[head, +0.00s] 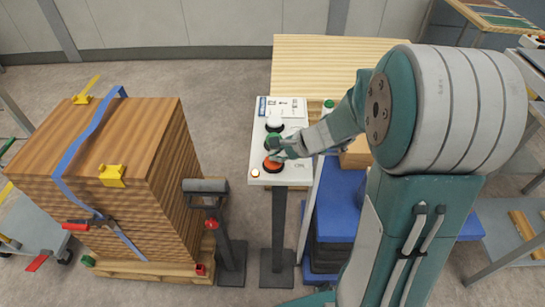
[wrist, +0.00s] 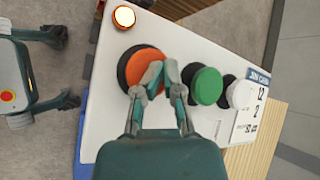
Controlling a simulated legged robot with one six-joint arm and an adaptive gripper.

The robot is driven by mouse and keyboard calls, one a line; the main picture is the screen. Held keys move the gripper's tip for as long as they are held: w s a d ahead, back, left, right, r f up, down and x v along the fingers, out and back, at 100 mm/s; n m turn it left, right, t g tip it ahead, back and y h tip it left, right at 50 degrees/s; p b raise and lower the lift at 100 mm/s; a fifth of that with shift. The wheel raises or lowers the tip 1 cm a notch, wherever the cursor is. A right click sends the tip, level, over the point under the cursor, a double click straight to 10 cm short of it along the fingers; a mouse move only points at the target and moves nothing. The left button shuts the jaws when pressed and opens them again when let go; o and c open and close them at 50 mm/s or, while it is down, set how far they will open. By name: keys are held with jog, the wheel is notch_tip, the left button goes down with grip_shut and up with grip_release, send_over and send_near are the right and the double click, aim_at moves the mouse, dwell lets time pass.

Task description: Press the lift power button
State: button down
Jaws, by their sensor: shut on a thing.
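A white control panel (head: 258,146) on a dark post carries a row of round buttons. The orange button (head: 271,165) is near the front, the green button (head: 272,138) is behind it, and a white button (head: 274,122) is farthest back. My gripper (head: 276,150) is over the panel between orange and green. In the wrist view my gripper (wrist: 163,68) has its fingers together, and the left finger overlaps the right part of the orange button (wrist: 142,68). What is between the fingers is hidden. The green button (wrist: 208,86) is right beside the right finger. I cannot tell whether any button is touched.
A small lit orange lamp (wrist: 124,16) is at the panel's corner. A strapped wood stack (head: 130,150) stands left of the panel. A wooden table (head: 330,60) is behind it, and blue boxes (head: 335,215) are to the right. Open floor (head: 225,85) lies between stack and table.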

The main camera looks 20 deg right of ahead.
aim_at(275, 162)
jog(key=shift+w+r, duration=0.1)
jog(key=shift+r, duration=3)
jog(key=shift+s+a+r, duration=0.15)
jog(key=shift+s, duration=0.15)
jog(key=s+r+n+h, duration=0.3)
jog(key=s+n, duration=0.5)
jog(key=s, duration=0.2)
jog(key=s+r+n+h, duration=0.4)
jog(key=s+n, duration=0.4)
jog(key=s, duration=0.2)
jog(key=shift+r, duration=0.3)
